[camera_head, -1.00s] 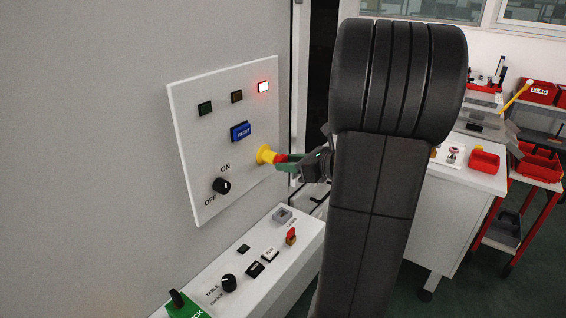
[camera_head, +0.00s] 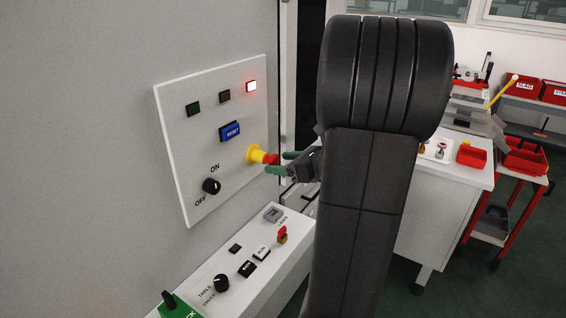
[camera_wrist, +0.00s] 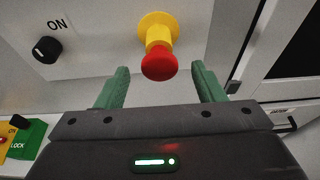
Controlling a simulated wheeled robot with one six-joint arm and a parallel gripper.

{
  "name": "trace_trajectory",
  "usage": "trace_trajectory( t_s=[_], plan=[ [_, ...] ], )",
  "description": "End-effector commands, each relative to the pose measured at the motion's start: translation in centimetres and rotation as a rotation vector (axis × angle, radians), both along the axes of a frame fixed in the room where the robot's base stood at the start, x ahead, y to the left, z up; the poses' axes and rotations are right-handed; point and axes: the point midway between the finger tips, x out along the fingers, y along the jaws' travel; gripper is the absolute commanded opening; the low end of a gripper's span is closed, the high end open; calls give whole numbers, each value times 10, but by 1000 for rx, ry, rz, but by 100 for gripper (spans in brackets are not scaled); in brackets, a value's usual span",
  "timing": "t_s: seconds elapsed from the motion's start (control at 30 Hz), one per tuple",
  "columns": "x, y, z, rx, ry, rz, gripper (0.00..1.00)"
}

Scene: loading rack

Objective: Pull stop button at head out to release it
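The stop button (camera_head: 272,160) is a red knob on a yellow collar at the right edge of the white control panel (camera_head: 175,160). In the wrist view the red knob (camera_wrist: 159,65) stands out from its yellow base, with a yellow neck showing between them. My gripper (camera_head: 286,163) is just to the right of the knob, pointing at the panel. In the wrist view my gripper (camera_wrist: 161,72) is open, its green fingers on either side of the knob with clear gaps. It holds nothing.
The panel has a lit red lamp (camera_head: 251,87), a blue RESET button (camera_head: 230,131) and a black ON/OFF knob (camera_head: 211,186). A lower console (camera_head: 226,259) with switches juts out below. A white workbench (camera_head: 441,205) stands to the right behind my arm.

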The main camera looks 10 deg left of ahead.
Motion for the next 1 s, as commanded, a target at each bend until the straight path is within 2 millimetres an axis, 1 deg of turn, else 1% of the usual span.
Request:
trace_trajectory(
  t_s=[0.27,0.37,0.43,0.57,0.8,1.0],
  plan=[
    [0,0,1,1,0,0,62],
    [-1,-5,2,1,-2,-1,62],
    [-3,-12,4,1,-3,-2,62],
    [-11,-33,10,0,-3,-5,62],
    [-27,-77,24,0,-3,-6,62],
    [-37,-106,34,0,-2,-4,62]
  ],
)
